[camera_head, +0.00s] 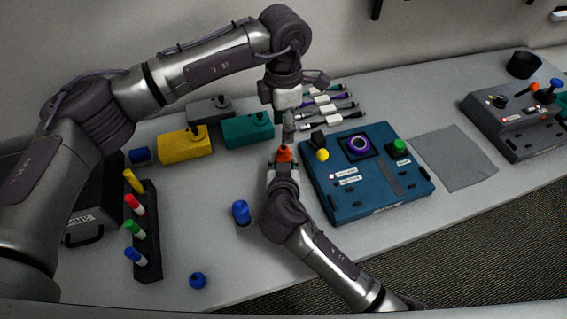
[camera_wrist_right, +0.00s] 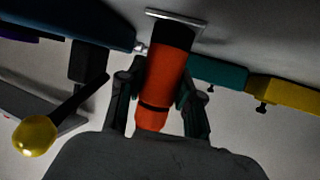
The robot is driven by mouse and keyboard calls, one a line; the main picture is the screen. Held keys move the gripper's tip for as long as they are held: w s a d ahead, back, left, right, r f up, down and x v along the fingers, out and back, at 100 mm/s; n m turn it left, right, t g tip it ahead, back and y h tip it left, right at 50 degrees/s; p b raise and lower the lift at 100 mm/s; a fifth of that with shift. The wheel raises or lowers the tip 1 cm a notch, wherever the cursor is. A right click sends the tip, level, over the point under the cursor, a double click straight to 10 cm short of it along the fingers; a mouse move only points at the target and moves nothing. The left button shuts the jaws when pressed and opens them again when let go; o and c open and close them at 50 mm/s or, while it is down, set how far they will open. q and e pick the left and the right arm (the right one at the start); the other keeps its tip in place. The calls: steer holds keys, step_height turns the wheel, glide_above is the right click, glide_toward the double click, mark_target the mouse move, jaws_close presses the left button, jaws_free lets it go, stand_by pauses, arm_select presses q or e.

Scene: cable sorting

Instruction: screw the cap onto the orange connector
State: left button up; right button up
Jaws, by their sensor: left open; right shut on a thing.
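The orange connector (camera_head: 284,153) stands between the fingers of my right gripper (camera_head: 283,165), which is shut on it. In the right wrist view the orange connector (camera_wrist_right: 165,75) shows between both fingers, with a black end pointing up and away. A flat grey metallic piece (camera_wrist_right: 172,15) lies right at that black end; I cannot tell whether they touch. I cannot tell whether the black end is the cap or part of the connector. My left gripper (camera_head: 289,128) is open, pointing down just above the connector. Its fingertips are small and partly hard to make out.
A blue panel box (camera_head: 355,205) is close on the right. Yellow (camera_head: 185,147) and teal (camera_head: 246,132) boxes stand behind left. A rack with coloured pegs (camera_head: 147,235), a blue cylinder (camera_head: 241,212) and a blue ball (camera_head: 197,281) are left. Cable connectors (camera_head: 325,110) lie behind.

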mark_target(283, 146)
stand_by(0.3)
arm_select(q)
steer(key=n, duration=2.2)
steer(key=shift+n, duration=0.3)
steer(key=shift+f, duration=4)
steer(key=shift+c, duration=0.2)
